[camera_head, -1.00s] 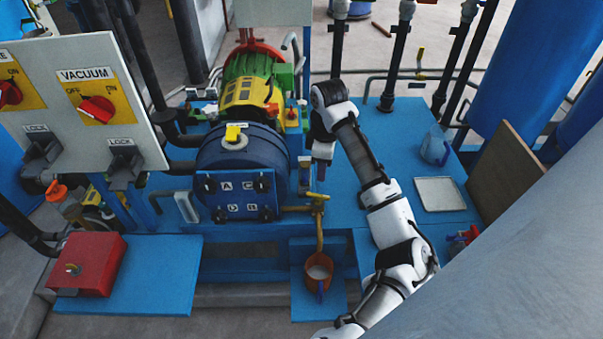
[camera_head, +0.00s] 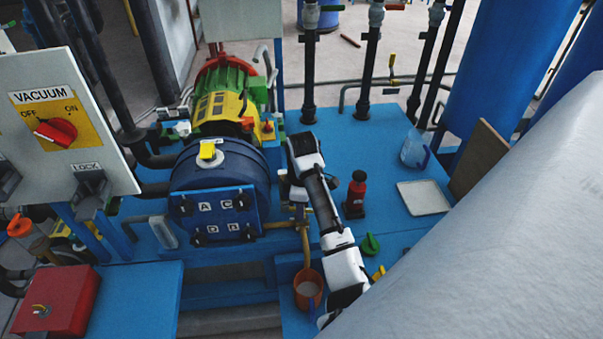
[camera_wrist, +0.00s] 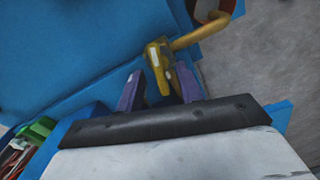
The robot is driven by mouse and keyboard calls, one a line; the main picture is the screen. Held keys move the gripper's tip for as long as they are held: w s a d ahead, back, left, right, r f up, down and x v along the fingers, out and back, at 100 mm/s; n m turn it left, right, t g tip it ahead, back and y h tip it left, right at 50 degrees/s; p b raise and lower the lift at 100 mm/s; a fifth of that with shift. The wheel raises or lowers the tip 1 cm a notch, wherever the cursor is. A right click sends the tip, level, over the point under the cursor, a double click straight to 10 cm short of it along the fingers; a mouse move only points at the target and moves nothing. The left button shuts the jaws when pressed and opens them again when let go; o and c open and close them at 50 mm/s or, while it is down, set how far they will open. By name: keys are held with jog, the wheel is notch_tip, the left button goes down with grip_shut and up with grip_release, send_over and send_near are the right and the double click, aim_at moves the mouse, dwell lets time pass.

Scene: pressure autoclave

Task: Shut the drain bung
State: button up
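A brass-yellow drain fitting, taken as the drain bung (camera_wrist: 158,58), shows in the wrist view with a bent pipe (camera_wrist: 203,31) running off to the upper right. My gripper (camera_wrist: 161,88) is open, with one purple finger on each side of the fitting's lower end. I cannot tell whether either finger touches it. In the head view the drain pipe (camera_head: 286,225) comes out right of the blue round vessel (camera_head: 215,170) and turns down to an orange jug (camera_head: 308,288). My arm hides the fitting and most of the gripper there.
A red bottle (camera_head: 355,196), a green-handled item (camera_head: 370,245), a white tray (camera_head: 424,197) and a clear jug (camera_head: 414,150) stand on the blue deck to the right. A vacuum panel (camera_head: 60,125) and red box (camera_head: 57,303) are at left.

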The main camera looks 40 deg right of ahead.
jog(key=shift+f, duration=0.6)
grip_shut()
